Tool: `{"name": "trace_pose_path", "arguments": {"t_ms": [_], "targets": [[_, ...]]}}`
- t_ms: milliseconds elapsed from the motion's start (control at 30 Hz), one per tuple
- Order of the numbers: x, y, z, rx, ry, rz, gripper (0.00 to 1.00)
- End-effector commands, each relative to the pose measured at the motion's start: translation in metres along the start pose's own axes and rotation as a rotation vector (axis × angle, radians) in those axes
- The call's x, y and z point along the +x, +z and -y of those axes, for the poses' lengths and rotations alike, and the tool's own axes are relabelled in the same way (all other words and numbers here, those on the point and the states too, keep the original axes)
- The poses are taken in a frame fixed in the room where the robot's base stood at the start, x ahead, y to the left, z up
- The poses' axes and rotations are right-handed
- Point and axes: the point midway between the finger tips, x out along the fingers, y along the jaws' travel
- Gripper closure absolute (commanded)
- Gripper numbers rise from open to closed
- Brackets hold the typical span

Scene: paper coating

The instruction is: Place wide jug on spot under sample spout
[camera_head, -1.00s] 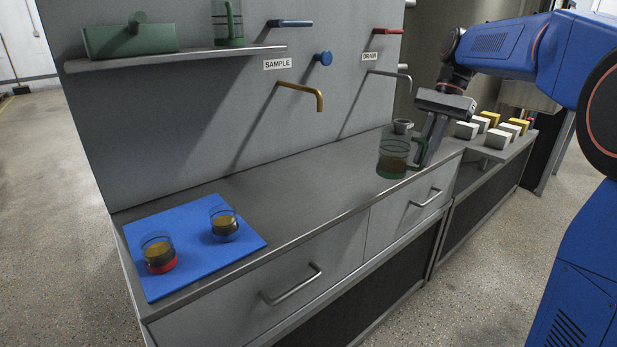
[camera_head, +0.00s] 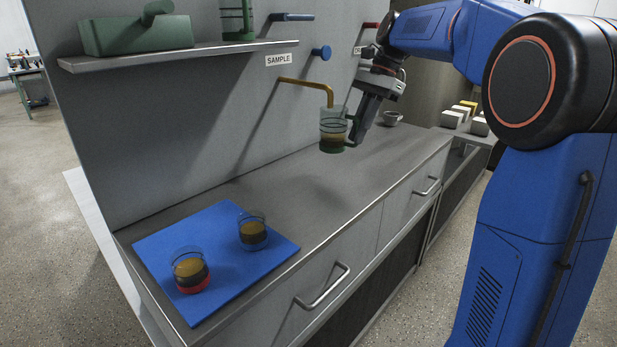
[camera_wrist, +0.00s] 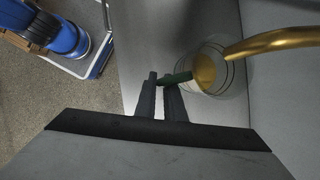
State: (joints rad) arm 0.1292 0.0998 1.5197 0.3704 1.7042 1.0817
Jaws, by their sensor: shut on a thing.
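The wide jug (camera_head: 333,137) is clear with dark green bands and holds brown liquid. My gripper (camera_head: 355,140) is shut on its green handle and holds it upright, seemingly above the counter. The brass sample spout (camera_head: 308,82) comes out of the wall below the SAMPLE label (camera_head: 278,59), and its tip overlaps the jug's rim. In the wrist view, the jug (camera_wrist: 212,72) is seen from above, with the spout (camera_wrist: 270,42) crossing over its opening. My fingers (camera_wrist: 162,97) pinch the green handle (camera_wrist: 178,77). The spot under the spout cannot be made out.
A blue mat (camera_head: 225,275) with two small glasses of brown liquid lies at the counter's left end. A shelf (camera_head: 180,56) holds a green box (camera_head: 137,35) and another green-banded jug (camera_head: 237,20). A small grey cup (camera_head: 393,118) stands right. The middle counter (camera_head: 330,185) is clear.

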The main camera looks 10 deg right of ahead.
Motion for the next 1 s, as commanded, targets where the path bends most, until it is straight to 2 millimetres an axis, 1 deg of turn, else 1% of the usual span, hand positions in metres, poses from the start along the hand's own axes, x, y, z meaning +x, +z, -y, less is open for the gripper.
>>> {"name": "trace_pose_path", "arguments": {"t_ms": [200, 367, 467, 600, 733, 1000], "targets": [[-0.008, 0.013, -0.011, 0.064, -0.031, -0.002, 1.00], [-0.011, 0.019, -0.015, 0.090, -0.042, -0.002, 1.00], [-0.003, 0.017, -0.016, 0.096, -0.041, -0.001, 1.00], [0.019, 0.007, -0.017, 0.098, -0.041, -0.001, 1.00], [0.036, -0.001, -0.017, 0.096, -0.041, -0.002, 1.00], [0.054, -0.008, -0.017, 0.096, -0.042, -0.002, 1.00]]}}
